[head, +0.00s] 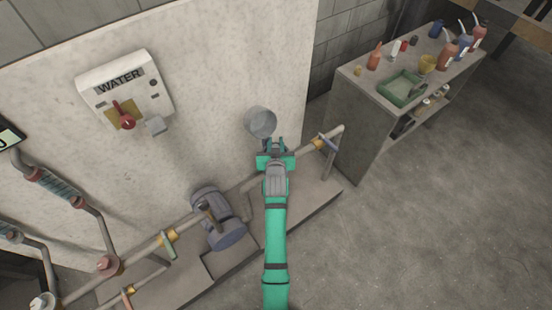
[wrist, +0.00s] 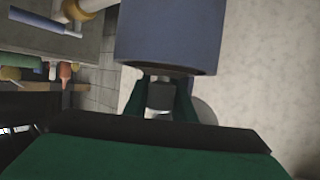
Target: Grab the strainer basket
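No strainer basket can be made out for sure. A pale grey cylinder with a round top (head: 260,122) stands by the wall, just above and left of my gripper in the head view; its mesh, if any, does not show. My gripper (head: 275,145) has its two green fingers apart. In the wrist view a grey part shows between the fingers (wrist: 163,95); I cannot tell what it is. A blue-grey cylinder (wrist: 166,35) with a dark rim fills the top middle there. The blue-grey housing (head: 217,222) on the pipe lies below and left of my gripper.
A pipe with a yellow joint and blue-handled valve (head: 328,144) runs right of my gripper. A bench (head: 362,105) at the right bears bottles and a green tray (head: 402,88). A water panel (head: 125,92) hangs on the wall. The floor at lower right is clear.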

